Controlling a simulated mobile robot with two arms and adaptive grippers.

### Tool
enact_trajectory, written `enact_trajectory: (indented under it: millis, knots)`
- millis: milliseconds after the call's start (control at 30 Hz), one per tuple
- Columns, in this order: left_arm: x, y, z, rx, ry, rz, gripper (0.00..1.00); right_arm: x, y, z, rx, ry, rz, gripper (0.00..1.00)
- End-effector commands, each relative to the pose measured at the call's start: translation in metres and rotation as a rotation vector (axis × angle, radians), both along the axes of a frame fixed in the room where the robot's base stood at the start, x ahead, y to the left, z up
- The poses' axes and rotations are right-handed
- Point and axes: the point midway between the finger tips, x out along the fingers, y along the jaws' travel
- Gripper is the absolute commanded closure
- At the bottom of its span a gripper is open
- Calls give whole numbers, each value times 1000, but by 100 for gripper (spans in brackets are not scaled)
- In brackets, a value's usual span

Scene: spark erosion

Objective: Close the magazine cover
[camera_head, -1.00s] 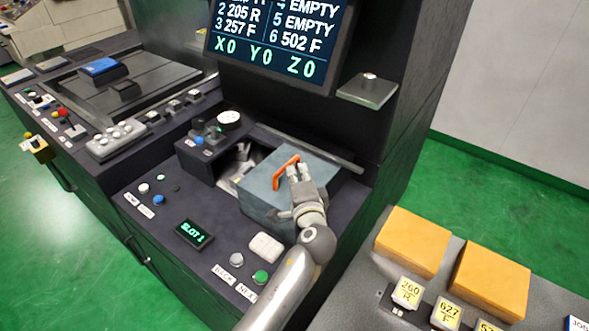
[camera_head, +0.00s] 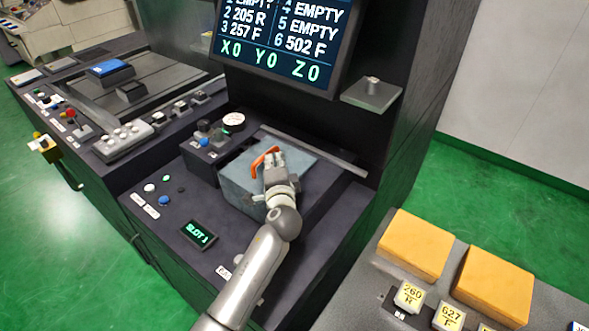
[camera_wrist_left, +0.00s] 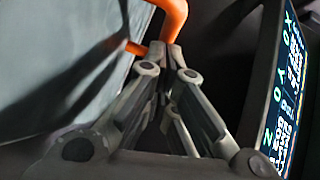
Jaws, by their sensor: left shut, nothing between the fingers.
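The magazine cover (camera_head: 303,160) is a blue-grey box-shaped lid on the dark machine top, with an orange handle (camera_head: 262,161) on it. In the left wrist view the orange handle (camera_wrist_left: 172,18) rises at the fingertips, and the cover (camera_wrist_left: 65,60) fills the left side. I cannot tell whether fingers and handle touch. My right gripper is not in view.
The screen (camera_head: 280,40) stands behind the cover, with a small metal shelf (camera_head: 371,95) to its right. A slot display (camera_head: 198,234) and buttons lie in front. Orange blocks (camera_head: 416,243) and labelled pieces sit on a bench at the lower right.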

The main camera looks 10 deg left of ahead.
Motion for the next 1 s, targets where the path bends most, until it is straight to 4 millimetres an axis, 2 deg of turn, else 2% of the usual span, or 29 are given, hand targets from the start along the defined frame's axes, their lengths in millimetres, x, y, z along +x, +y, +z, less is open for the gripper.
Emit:
enact_trajectory:
  millis: [33, 100, 300, 500, 1000]
  knots:
    - [5, 14, 2, 5, 0, 5, 100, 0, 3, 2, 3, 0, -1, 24]
    - [10, 28, 1, 6, 1, 4, 100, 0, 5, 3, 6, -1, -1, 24]
    - [21, 54, 0, 3, 2, 4, 100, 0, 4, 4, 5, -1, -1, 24]
    - [25, 63, 0, 1, 1, 3, 100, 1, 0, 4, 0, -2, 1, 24]
    - [26, 66, 2, 3, -1, 6, 100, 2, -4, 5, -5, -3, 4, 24]
